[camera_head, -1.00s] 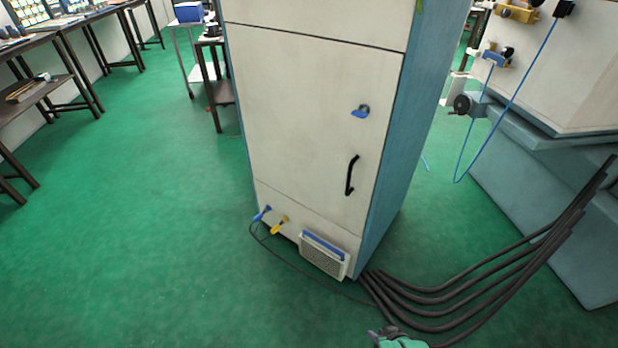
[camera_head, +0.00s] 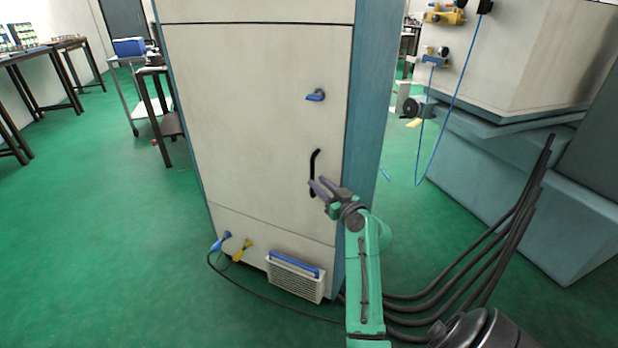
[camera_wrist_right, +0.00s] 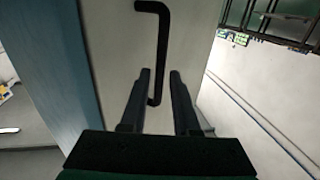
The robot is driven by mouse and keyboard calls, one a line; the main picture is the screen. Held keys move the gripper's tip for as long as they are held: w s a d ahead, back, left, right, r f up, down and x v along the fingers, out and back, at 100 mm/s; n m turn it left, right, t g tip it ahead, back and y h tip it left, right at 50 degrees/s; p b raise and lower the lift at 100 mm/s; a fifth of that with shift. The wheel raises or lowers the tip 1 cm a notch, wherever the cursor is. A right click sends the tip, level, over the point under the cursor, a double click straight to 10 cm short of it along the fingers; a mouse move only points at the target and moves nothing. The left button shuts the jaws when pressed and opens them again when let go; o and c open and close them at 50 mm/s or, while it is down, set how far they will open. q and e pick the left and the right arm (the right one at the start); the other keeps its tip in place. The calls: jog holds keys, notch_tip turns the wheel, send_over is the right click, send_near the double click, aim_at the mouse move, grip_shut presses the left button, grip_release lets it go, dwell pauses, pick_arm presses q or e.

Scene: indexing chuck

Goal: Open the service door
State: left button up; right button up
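The service door (camera_head: 250,120) is a tall cream panel on the front of a cabinet with blue-grey sides, and it looks shut. A black bar handle (camera_head: 314,165) stands upright near its right edge, below a blue latch (camera_head: 315,95). My right gripper (camera_head: 316,187) is at the lower part of the handle. In the right wrist view, the gripper's two fingers (camera_wrist_right: 160,73) are apart, and the handle's (camera_wrist_right: 163,45) lower end shows between them without visible grip. I cannot tell how deep it sits between them. My left gripper is not in view.
A vent box (camera_head: 295,277) and blue and yellow plugs (camera_head: 245,247) sit low on the cabinet. Thick black cables (camera_head: 480,255) run on the right beside a machine (camera_head: 560,200). Green floor (camera_head: 110,260) is clear at left. A trolley (camera_head: 130,90) stands behind left.

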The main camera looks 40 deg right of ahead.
aim_at(313, 178)
jog(key=w, duration=0.4)
jog(key=shift+w+d, duration=0.15)
jog(key=shift+d, duration=0.2)
grip_shut()
dwell(1.0)
